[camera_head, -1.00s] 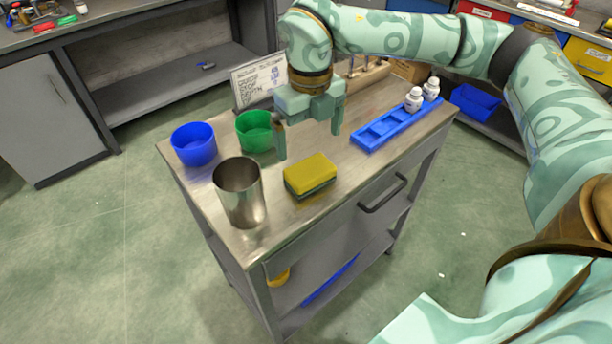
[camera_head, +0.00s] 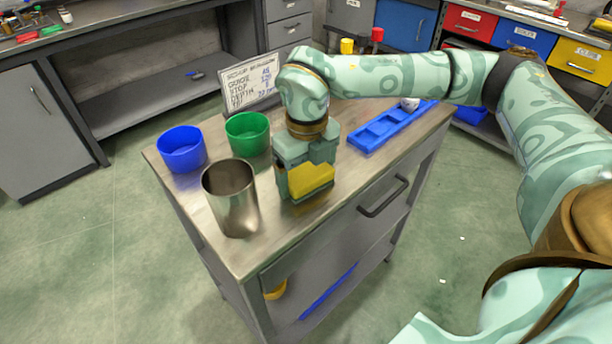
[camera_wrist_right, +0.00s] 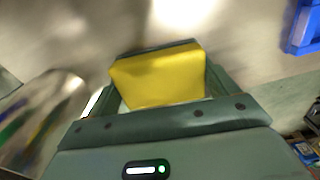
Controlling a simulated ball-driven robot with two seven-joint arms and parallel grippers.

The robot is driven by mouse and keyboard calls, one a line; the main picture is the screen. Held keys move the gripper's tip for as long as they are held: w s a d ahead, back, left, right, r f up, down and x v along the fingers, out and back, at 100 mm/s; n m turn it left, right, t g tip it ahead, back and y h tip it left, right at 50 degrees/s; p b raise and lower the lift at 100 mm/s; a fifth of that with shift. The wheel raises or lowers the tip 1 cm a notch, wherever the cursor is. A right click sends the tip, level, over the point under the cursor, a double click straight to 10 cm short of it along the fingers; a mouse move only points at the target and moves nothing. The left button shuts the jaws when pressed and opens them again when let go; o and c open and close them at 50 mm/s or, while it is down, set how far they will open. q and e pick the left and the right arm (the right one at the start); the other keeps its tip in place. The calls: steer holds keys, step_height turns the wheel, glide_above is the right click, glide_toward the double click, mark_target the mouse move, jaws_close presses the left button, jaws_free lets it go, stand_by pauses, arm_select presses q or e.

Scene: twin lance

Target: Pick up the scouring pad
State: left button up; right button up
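The scouring pad (camera_head: 312,182), a yellow block with a dark green layer, sits on the cart top (camera_head: 262,246). My right gripper (camera_head: 303,188) is lowered over it from above, with its fingers on either side. In the right wrist view the pad (camera_wrist_right: 160,77) fills most of the room between the fingers of the right gripper (camera_wrist_right: 163,85). A thin light gap shows beside the left finger, so the gripper looks open around the pad. The finger tips are partly hidden by the pad. My left gripper is not in view.
A metal cup (camera_head: 231,200) stands close left of the gripper. A blue bowl (camera_head: 182,150) and a green bowl (camera_head: 248,134) stand behind it. A blue tray (camera_head: 385,127) lies to the right, and a sign (camera_head: 251,84) stands at the back edge.

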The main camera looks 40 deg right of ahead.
mark_target(306, 171)
steer(key=shift+c, duration=0.4)
step_height(306, 171, up, 10)
steer(key=p, duration=0.4)
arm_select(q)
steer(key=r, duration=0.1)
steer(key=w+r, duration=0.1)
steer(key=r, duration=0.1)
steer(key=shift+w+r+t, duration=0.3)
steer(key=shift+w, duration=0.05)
arm_select(e)
steer(key=shift+o, duration=0.4)
